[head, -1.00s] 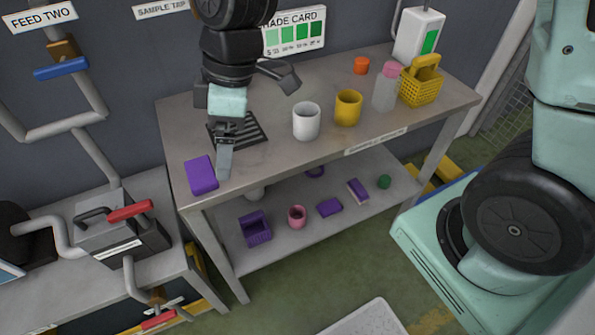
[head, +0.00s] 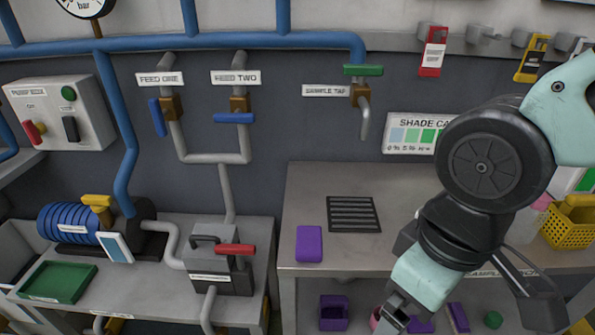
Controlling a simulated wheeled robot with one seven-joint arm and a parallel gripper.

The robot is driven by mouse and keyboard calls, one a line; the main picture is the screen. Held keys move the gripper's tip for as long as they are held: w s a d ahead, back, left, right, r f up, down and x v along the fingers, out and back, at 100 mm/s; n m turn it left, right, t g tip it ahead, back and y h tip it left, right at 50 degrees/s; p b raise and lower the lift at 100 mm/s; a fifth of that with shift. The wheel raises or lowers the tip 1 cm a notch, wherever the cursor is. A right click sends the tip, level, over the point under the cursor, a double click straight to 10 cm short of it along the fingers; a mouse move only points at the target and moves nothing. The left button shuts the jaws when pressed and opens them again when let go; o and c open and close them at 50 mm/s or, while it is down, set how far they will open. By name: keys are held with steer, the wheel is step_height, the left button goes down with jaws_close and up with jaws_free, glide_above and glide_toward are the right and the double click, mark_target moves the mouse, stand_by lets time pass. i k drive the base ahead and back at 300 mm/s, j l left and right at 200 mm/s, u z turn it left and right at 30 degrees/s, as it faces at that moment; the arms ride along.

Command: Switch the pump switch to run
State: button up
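The grey pump control box (head: 92,110) hangs on the wall at the far left in the head view. It carries a red-handled lever (head: 35,130) on its left, a black switch handle (head: 71,128) right of that, and a round green button (head: 68,93) above the black handle. The small lettering is too blurred to read fully, so I cannot tell which handle is the run switch or its setting. My gripper (head: 393,315) points down at the bottom, right of centre, far from the box. Its fingertips are partly cut off, and its opening is unclear.
A blue pump (head: 72,222) and a grey box with a red handle (head: 218,266) stand on the left bench. Pipes with two blue-handled valves run along the wall. A purple block (head: 309,244) lies on the right table beside a black grate (head: 353,214).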

mark_target(69, 121)
steer(key=k+u, duration=0.15)
steer(key=u, duration=1.25)
steer(key=i+j+u, duration=0.1)
steer(key=i+j, duration=0.15)
steer(key=i, duration=0.15)
steer(key=i+j, duration=0.25)
steer(key=i, duration=0.15)
steer(key=i+j+u, duration=0.15)
steer(key=i, duration=0.3)
